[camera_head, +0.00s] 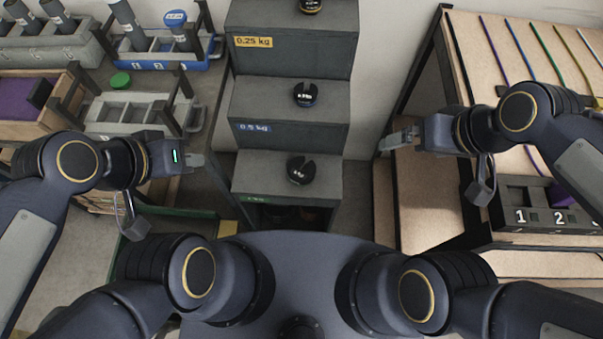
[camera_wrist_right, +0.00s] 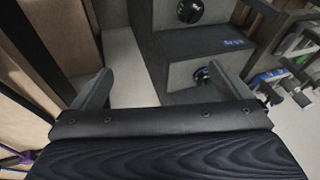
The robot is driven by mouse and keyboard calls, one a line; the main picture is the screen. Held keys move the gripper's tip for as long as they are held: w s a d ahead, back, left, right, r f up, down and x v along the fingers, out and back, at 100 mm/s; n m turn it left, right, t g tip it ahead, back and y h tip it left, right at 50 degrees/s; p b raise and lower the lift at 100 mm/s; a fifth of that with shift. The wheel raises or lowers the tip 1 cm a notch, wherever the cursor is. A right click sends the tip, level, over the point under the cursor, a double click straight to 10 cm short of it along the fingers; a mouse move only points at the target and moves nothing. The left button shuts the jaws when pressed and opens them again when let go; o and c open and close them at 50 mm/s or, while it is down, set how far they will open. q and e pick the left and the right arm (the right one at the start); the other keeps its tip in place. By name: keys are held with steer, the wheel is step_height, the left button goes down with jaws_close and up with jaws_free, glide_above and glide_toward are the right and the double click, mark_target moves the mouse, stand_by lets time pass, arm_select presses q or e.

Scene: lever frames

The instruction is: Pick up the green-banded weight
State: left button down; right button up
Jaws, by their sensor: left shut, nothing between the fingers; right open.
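Three dark weights stand on a stepped grey stand in the head view. The weight on the lowest, nearest step (camera_head: 301,170) sits above a small green label (camera_head: 257,199); its own band is too small to make out. My left gripper (camera_head: 196,160) is shut and empty, left of that step. My right gripper (camera_head: 397,140) is open and empty, right of the stand and apart from it. In the right wrist view its two spread fingers (camera_wrist_right: 165,90) show nothing between them. Two dark weights appear beyond them; I cannot tell which is the green-banded one.
The middle weight (camera_head: 305,94) stands above a blue 0.5 kg label, the top weight (camera_head: 311,5) above a yellow 0.25 kg label. A bench with coloured cords (camera_head: 470,60) is at right. Racks and a blue tray (camera_head: 150,62) are at left. Floor shows beside the stand.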

steer(key=w+a+f+n+g+h+b, duration=0.15)
steer(key=w+a+f+n+b, duration=0.25)
steer(key=w+a+f, duration=0.4)
steer(key=n+g+h+b, duration=0.2)
steer(key=n+b, duration=0.1)
steer(key=n, duration=0.1)
glide_above(302, 168)
steer(key=s, duration=0.2)
step_height(302, 168, down, 14)
step_height(302, 168, down, 8)
steer(key=shift+w+r+b, duration=0.1)
steer(key=shift+b, duration=0.5)
steer(key=c, duration=1.7)
steer(key=shift+r, duration=0.15)
steer(key=shift+c, duration=0.8)
